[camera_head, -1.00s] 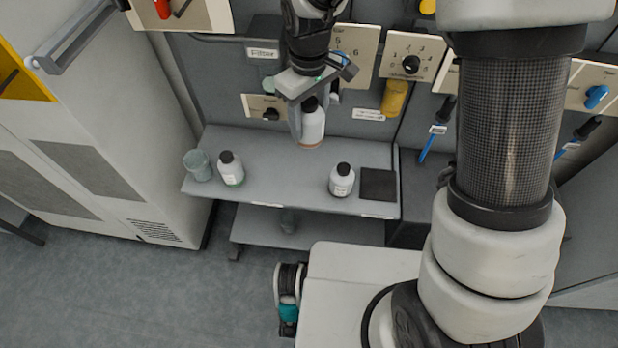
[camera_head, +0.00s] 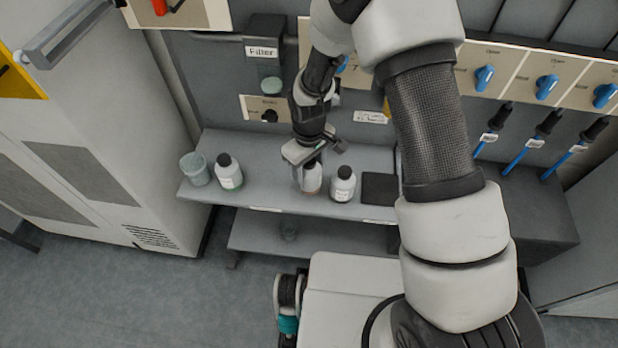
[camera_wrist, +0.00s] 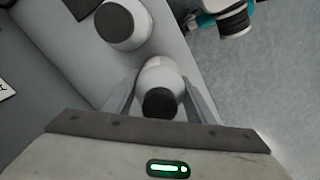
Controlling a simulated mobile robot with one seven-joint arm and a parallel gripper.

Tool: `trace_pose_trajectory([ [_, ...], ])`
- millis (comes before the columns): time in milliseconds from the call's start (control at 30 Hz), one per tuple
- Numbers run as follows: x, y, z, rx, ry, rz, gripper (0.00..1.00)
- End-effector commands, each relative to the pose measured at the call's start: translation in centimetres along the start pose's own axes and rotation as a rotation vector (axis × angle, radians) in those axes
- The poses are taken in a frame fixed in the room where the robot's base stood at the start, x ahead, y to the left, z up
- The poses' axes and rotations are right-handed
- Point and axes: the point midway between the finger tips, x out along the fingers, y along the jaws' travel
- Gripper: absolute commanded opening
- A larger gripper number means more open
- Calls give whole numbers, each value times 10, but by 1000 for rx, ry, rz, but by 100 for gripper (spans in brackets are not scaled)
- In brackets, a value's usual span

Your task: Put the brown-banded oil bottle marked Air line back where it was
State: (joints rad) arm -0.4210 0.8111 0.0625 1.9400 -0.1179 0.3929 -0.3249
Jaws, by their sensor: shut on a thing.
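My gripper (camera_head: 309,181) is shut on a white bottle (camera_head: 313,182) with a brown-orange band near its base. The gripper holds it upright at the shelf, left of another bottle; I cannot tell whether its base touches the shelf. In the wrist view the held bottle (camera_wrist: 160,88) shows its dark cap between the fingers. The label is not readable. The grey shelf (camera_head: 265,190) lies under it. A white bottle with a black cap (camera_head: 342,187) stands close on the right, and it also shows in the wrist view (camera_wrist: 124,22).
A green-banded white bottle (camera_head: 229,174) and a grey-green cup (camera_head: 195,169) stand on the shelf's left. A dark square pad (camera_head: 379,188) lies at the right. The panel behind carries blue knobs (camera_head: 484,78). A lower shelf (camera_head: 320,238) sits beneath.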

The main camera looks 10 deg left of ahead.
Motion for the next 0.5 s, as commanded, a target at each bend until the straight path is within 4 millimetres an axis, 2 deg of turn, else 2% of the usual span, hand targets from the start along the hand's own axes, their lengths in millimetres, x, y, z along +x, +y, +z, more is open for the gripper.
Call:
trace_pose_trajectory([
  [33,12,-1,1,0,-4,-2,21],
  [133,25,0,0,0,-2,-1,21],
  [500,31,0,0,0,-1,0,21],
])
